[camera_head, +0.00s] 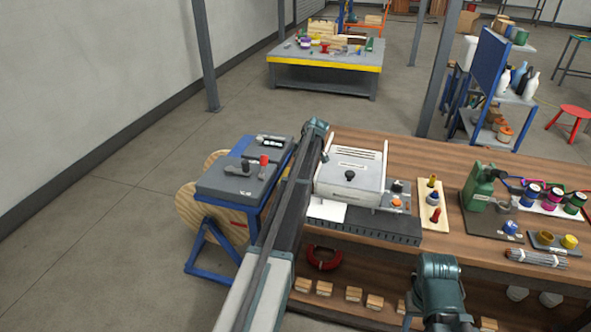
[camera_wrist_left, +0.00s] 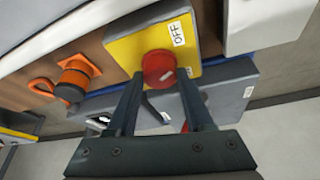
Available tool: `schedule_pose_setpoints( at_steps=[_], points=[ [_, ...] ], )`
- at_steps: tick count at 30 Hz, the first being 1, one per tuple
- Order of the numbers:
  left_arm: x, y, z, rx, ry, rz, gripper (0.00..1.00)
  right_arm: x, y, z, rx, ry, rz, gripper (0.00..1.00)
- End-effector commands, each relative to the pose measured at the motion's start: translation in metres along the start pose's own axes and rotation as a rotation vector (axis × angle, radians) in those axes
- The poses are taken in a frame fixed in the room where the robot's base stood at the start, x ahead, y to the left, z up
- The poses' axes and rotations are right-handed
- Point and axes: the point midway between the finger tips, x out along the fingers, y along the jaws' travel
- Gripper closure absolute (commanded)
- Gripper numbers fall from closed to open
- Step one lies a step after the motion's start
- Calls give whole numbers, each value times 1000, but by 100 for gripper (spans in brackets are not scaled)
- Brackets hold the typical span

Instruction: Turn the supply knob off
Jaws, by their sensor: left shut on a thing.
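The supply knob (camera_wrist_left: 157,66) is a round red knob on a yellow plate (camera_wrist_left: 124,48) in the left wrist view. A white OFF label (camera_wrist_left: 178,33) is on the plate, up and to the right of the knob. A short pale mark shows slanted on the knob's face. My left gripper (camera_wrist_left: 160,80) has its two dark fingers on either side of the knob and is shut on it. In the head view my left arm reaches up the middle; its gripper and the knob are hidden there.
A grey panel (camera_head: 222,181) with a red-tipped lever (camera_head: 263,160) stands on a blue frame left of my arm. A pale box (camera_head: 349,178) sits on the wooden bench (camera_head: 405,150). An orange fitting (camera_wrist_left: 78,74) is left of the yellow plate.

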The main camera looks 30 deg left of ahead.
Motion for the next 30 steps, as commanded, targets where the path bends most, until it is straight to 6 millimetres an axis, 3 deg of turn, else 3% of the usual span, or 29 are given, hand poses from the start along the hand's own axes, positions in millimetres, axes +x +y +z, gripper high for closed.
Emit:
schedule_pose_setpoints(
  at_steps=[13, 30],
  points=[
    [0, 2, 0, -221, -2, -91, 100, 0, 0, 0, 0, 0, 0, 50],
    [0, 2, 0, -265, -2, -109, 100, 0, 0, 0, 0, 0, 0, 50]
  ],
)
